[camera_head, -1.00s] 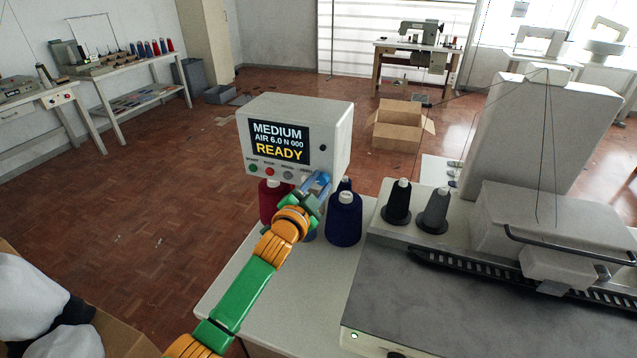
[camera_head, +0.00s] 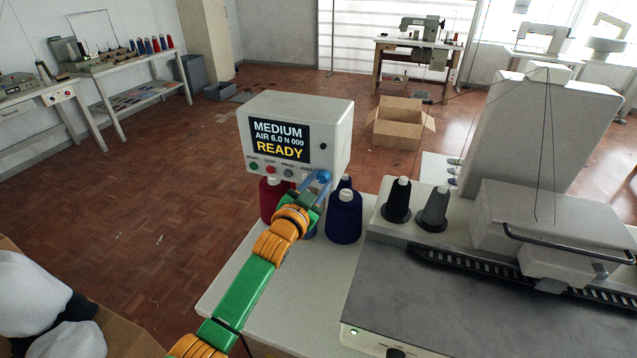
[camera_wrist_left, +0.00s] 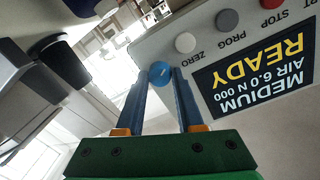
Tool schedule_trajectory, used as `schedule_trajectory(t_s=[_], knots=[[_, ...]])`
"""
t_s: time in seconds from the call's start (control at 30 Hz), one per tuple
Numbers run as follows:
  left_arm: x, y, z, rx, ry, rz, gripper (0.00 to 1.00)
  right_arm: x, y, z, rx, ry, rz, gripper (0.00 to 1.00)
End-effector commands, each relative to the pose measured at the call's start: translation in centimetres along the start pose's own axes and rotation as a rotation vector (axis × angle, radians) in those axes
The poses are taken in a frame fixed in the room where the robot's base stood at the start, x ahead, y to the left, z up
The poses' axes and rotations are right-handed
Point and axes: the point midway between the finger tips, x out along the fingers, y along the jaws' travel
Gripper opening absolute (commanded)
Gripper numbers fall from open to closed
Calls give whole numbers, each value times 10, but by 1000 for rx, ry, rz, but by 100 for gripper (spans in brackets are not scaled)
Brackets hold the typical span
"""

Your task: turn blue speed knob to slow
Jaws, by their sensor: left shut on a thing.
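The blue speed knob (camera_wrist_left: 161,73) is on the front of the white control box (camera_head: 339,127), near its lower right corner. In the head view the knob (camera_head: 322,177) is partly hidden by my gripper. The box's screen (camera_head: 279,141) reads MEDIUM, AIR 6.0 N 000, READY. My left gripper (camera_head: 316,187) is at the knob; in the wrist view its two blue fingers (camera_wrist_left: 163,82) are on either side of the knob, shut on it. My right gripper is not in view.
Green, red and grey buttons (camera_head: 270,171) line the box's lower edge. Red and navy thread cones (camera_head: 344,220) stand close below and behind my gripper. Dark cones (camera_head: 398,200) and the machine (camera_head: 550,230) are to the right.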

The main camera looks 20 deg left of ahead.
Motion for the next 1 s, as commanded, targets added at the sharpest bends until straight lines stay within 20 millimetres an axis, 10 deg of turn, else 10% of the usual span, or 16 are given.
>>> schedule_trajectory(t_s=[0.13, 0.17, 0.2, 0.57, 1.0], knots=[[0, 1, 1, -1, -2, 1, 0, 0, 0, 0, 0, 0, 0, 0], [0, 1, 1, -1, -2, 1, 44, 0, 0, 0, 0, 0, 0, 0], [0, 1, 0, -1, -1, 1, 49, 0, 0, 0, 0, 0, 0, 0], [-5, 0, 1, 0, 0, 1, 49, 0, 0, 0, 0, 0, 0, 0], [-68, 1, 1, 0, -1, 2, 49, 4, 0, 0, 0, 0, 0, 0]])
